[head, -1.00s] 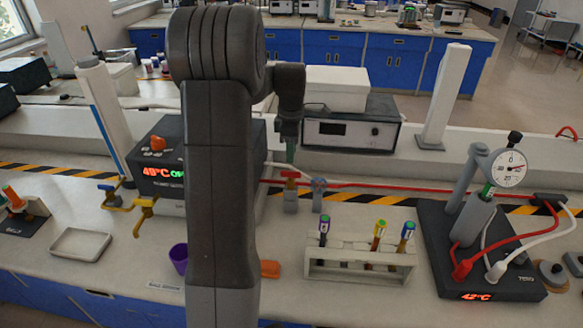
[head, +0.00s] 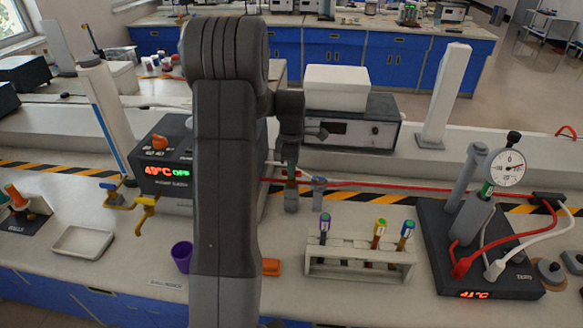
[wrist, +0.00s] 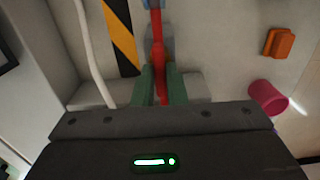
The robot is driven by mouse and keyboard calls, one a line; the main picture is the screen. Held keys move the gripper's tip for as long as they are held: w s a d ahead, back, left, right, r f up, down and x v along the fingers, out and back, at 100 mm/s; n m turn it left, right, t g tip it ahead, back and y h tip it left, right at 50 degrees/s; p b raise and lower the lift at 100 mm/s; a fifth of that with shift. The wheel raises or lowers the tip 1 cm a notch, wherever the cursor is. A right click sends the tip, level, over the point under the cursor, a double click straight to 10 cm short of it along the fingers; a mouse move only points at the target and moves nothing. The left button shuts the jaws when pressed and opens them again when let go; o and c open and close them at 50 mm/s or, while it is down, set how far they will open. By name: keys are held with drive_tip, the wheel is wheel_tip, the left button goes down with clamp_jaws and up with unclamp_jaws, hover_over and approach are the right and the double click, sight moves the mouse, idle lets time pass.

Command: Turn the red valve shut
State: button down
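The red valve (wrist: 160,86) is on the red line on the bench. In the head view my gripper (head: 291,172) is down over it and hides most of its handle. In the wrist view my gripper's green fingers (wrist: 160,84) stand on either side of the red handle, close against it, with no clear gap.
A test-tube rack (head: 360,260) stands in front to the right. A dark gauge stand (head: 480,250) is at the right. A purple cup (head: 182,257) and an orange block (head: 271,267) lie nearer the front edge. A dark power supply box (head: 160,175) is at the left.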

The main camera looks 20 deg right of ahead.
drive_tip(key=shift+m, duration=0.4)
drive_tip(key=m, duration=0.3)
drive_tip(key=shift+m, duration=0.4)
drive_tip(key=m, duration=0.4)
drive_tip(key=shift+m+b, duration=0.3)
drive_tip(key=shift+b, duration=0.1)
drive_tip(key=m, duration=0.8)
drive_tip(key=shift+m, duration=0.4)
drive_tip(key=c, duration=1.5)
unclamp_jaws()
drive_tip(key=shift+o, duration=0.2)
